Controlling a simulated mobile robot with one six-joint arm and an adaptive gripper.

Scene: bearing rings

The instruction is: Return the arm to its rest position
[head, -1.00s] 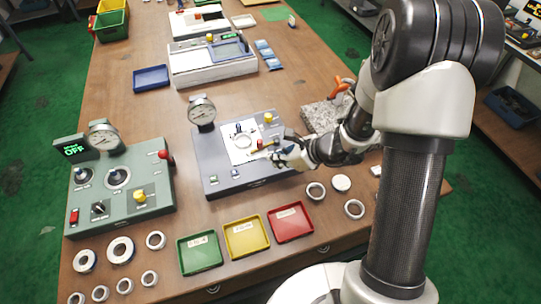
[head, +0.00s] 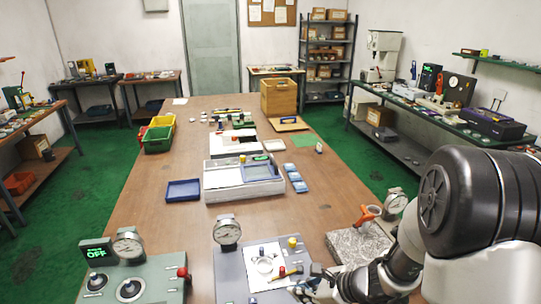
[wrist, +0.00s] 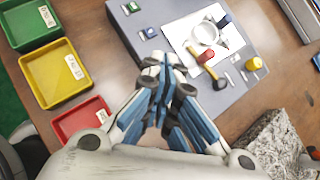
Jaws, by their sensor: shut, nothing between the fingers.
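My gripper (wrist: 163,78) is shut with its blue-and-grey fingers together and nothing between them. It is in front of the grey-blue gauge station (wrist: 150,20), which also shows in the head view (head: 232,279). A bearing ring (wrist: 204,32) sits on a white plate on that station, beside a yellow-and-black handle (wrist: 205,69). In the head view my gripper (head: 303,288) is low in the picture at the station's right side, and my arm reaches in from the right, hiding part of the bench.
Green (wrist: 29,18), yellow (wrist: 56,75) and red (wrist: 82,122) trays lie left of my gripper in the wrist view. A granite block (head: 358,245) with an orange-handled tool stands close right. A green panel (head: 130,284) is left. A blue tray (head: 183,190) lies farther back.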

